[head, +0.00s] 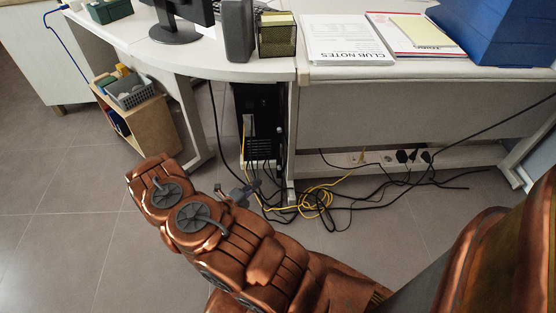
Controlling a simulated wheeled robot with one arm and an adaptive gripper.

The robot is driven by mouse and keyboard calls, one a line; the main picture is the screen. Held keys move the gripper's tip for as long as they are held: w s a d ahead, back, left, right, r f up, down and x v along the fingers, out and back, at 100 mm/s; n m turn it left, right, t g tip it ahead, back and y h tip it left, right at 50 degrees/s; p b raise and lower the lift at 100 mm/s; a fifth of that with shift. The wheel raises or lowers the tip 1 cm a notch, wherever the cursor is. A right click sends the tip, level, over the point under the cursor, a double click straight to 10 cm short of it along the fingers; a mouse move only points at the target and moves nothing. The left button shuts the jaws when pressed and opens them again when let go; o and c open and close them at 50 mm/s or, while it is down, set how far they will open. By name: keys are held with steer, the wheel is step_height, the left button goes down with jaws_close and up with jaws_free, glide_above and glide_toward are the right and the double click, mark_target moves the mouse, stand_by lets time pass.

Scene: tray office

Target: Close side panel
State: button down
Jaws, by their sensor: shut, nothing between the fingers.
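My gripper (255,185), small and dark grey, shows just past the arm, in front of the tower's lower end. Its fingers are shut and hold nothing. Part of it is hidden behind the arm. I cannot tell whether it touches the cables.
Yellow and black cables (318,199) lie tangled on the floor right of my gripper. The white desk (225,68) overhangs the tower. A wooden shelf box (150,125) with a grey basket stands at the left. The tiled floor at the lower left is clear.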

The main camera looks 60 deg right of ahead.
steer(key=d+r+h+b, duration=0.1)
steer(key=d+b, duration=0.2)
steer(key=d, duration=1.1)
steer(key=shift+s+m+g+b, duration=0.3)
steer(key=shift+s+g+b, duration=0.1)
steer(key=shift+r, duration=0.1)
